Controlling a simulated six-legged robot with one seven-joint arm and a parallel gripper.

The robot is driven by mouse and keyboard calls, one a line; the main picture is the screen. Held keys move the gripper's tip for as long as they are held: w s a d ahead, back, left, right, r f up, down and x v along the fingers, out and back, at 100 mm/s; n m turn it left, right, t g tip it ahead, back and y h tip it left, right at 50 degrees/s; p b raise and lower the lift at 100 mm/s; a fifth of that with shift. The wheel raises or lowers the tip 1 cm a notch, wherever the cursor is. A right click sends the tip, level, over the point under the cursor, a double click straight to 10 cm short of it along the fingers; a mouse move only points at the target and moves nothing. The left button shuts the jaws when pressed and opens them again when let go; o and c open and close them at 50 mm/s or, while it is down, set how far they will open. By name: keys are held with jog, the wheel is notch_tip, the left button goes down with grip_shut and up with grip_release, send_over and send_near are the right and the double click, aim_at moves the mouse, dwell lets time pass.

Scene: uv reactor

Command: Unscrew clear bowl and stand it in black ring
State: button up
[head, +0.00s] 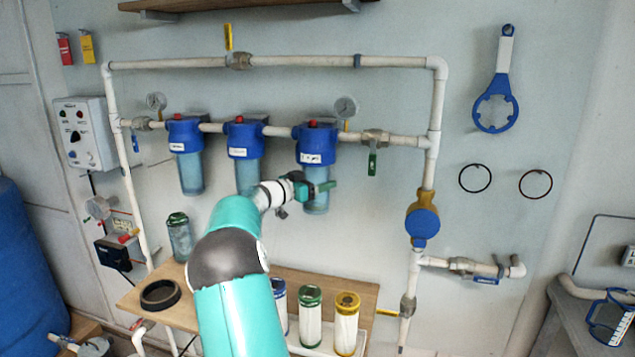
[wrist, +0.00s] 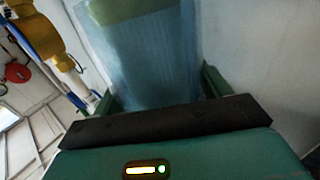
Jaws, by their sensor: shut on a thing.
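Three see-through bluish bowls hang under blue filter heads on the wall pipe. The right clear bowl (head: 316,204) hangs upright under its blue head (head: 316,145). My gripper (head: 318,188) is shut around this bowl, below the head. In the wrist view the bowl (wrist: 145,60) fills the space between my two green fingers, with a greenish part at its top. I cannot tell whether the thread is loose. The black ring (head: 160,294) lies flat on the left part of the wooden bench (head: 130,298).
A clear vessel with a green top (head: 179,236) stands behind the ring. Several cartridges, including a green-topped one (head: 310,315) and a yellow-topped one (head: 345,320), stand at the bench's right. A blue wrench (head: 495,100) hangs on the wall.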

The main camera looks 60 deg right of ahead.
jog(key=m+g+y, duration=0.1)
jog(key=g, duration=0.1)
jog(key=shift+m+g, duration=0.3)
jog(key=shift+m, duration=0.1)
jog(key=shift+s+r+m+g+y, duration=0.1)
jog(key=shift+m+g+y, duration=0.7)
jog(key=shift+g+y, duration=0.15)
jog(key=o, duration=1.3)
jog(key=shift+a, duration=0.1)
